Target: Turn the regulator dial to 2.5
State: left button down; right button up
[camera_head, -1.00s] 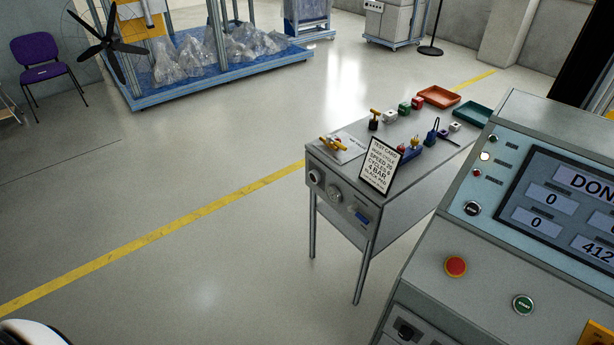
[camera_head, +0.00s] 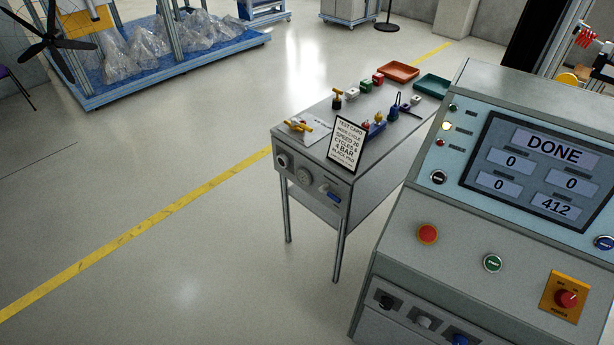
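A grey bench (camera_head: 345,193) stands in the middle of the view. Its front panel carries a dark round knob (camera_head: 283,161), a round pale gauge or dial (camera_head: 305,176) and a blue fitting (camera_head: 333,197). I cannot tell which of these is the regulator dial, and any scale marks are too small to read. A framed test card (camera_head: 346,145) leans at the bench's front right corner; it mentions speed 20 and 4 bar. Neither of my grippers is in view.
A control console (camera_head: 470,225) with a screen (camera_head: 540,170) reading DONE stands at the right, close to the bench. Orange (camera_head: 401,71) and green (camera_head: 432,86) trays and small coloured parts lie on the bench. The floor left of the bench is open.

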aim_at(283, 160)
jog(key=i+j+z, duration=0.1)
jog(key=i+j, duration=0.25)
jog(key=j, duration=0.3)
jog(key=i+j+z, duration=0.15)
jog(key=j, duration=0.15)
jog(key=i+j+z, duration=0.1)
jog(key=j, duration=0.25)
jog(key=i+j, duration=0.2)
jog(key=j, duration=0.2)
jog(key=l+z, duration=0.05)
